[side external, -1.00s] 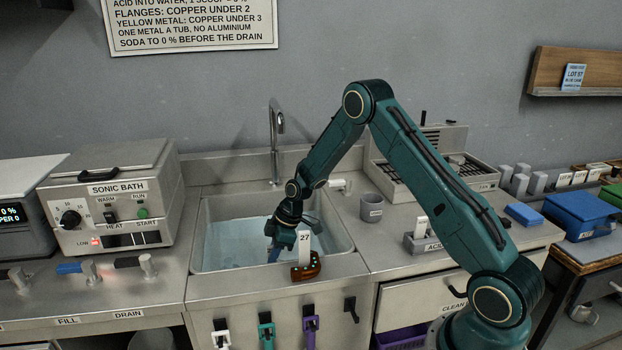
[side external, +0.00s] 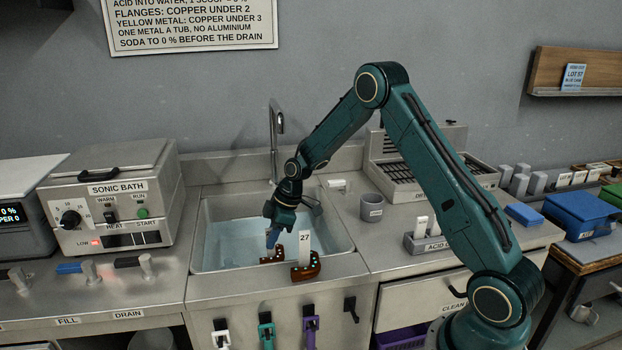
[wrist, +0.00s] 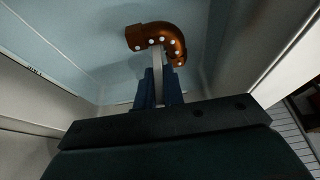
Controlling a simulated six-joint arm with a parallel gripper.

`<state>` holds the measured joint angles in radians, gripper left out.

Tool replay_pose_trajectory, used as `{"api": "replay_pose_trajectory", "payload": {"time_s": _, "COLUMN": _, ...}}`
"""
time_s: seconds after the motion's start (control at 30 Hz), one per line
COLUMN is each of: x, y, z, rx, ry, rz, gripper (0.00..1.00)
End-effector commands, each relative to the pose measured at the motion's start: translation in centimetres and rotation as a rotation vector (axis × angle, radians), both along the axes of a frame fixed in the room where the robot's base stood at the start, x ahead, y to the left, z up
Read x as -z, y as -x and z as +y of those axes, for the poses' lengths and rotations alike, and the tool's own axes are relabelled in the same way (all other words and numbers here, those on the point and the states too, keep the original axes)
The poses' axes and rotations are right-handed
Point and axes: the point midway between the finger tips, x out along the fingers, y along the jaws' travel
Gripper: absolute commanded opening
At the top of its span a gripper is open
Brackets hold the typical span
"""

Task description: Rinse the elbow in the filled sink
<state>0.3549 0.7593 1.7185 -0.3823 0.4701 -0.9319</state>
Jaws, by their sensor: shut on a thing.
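A brown copper elbow (side external: 271,257) with pale dots hangs below my gripper (side external: 273,238) inside the sink (side external: 344,226), near its front wall. In the wrist view the elbow (wrist: 153,36) shows beyond the blue fingers (wrist: 158,88), with a grey strip running from it between them. My gripper is shut on this strip and points down. The sink holds pale blue water (side external: 232,240). I cannot tell whether the elbow's underside touches the water. A second brown elbow (side external: 306,268) with teal dots and a white tag reading 27 sits on the sink's front edge.
A faucet (side external: 276,145) stands behind the sink. The sonic bath (side external: 110,195) is on the left counter. A grey cup (side external: 371,206) and an acid-labelled block (side external: 424,242) stand on the right counter. Coloured hooked tools hang on the front panel.

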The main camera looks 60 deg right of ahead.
Motion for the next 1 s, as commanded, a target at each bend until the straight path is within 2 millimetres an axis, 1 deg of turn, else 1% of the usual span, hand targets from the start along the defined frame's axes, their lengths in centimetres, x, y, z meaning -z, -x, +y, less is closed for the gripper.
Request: {"api": "replay_pose_trajectory", "payload": {"time_s": 1.0, "x": -5.8, "y": 0.0, "z": 0.0, "rx": 0.001, "ry": 0.001, "rz": -0.002, "gripper": 0.0}}
